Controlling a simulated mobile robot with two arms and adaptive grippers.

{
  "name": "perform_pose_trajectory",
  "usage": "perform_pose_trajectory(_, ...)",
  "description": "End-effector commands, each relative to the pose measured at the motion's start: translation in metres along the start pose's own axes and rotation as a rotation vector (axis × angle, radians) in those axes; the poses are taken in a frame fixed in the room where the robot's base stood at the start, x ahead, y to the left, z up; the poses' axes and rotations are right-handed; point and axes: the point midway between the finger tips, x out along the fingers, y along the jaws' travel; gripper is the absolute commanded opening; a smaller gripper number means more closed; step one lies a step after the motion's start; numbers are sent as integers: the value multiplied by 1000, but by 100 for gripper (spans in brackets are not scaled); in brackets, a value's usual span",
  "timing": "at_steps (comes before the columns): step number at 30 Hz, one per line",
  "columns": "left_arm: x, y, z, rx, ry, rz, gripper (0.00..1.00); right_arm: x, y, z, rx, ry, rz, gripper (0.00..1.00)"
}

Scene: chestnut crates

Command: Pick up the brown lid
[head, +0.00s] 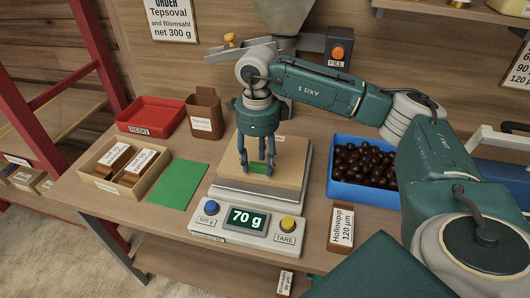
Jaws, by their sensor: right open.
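My right gripper (257,168) points straight down with its fingers apart over the scale (243,222). A flat tan-brown piece (288,172) lies on the scale's pan, under and around the fingertips; it may be the brown lid, but I cannot tell for sure. A small green patch shows between the fingers. The fingers hide part of the piece, and I cannot tell whether they touch it. The scale reads 70 g. My left gripper is not in view.
Left of the scale are a green sheet (178,184), a tan tray (96,171) with labelled brown packets, a red tray (150,109) and a brown container (204,98). Right are a blue bin (362,194) of chestnuts and a labelled brown packet (341,230). A filler stands behind.

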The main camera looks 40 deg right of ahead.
Motion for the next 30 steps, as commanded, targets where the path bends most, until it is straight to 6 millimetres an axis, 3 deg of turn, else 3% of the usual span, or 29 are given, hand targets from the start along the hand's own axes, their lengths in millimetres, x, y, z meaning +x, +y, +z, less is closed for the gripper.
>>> perform_pose_trajectory(5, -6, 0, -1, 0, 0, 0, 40, 17, 0, -1, 1, 0, 1, 45)
perform_pose_trajectory(11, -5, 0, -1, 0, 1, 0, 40, 19, -1, -1, 2, 0, 0, 45)
perform_pose_trajectory(12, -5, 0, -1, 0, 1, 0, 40, 18, -1, -1, 2, -1, 0, 43)
perform_pose_trajectory(18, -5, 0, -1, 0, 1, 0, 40, 18, 0, -1, 2, -1, 0, 3)
perform_pose_trajectory(19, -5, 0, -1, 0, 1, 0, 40, 18, 0, -1, 2, -1, 0, 0)
perform_pose_trajectory(30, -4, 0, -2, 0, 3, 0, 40, 15, -1, 0, 2, -3, -1, 0)
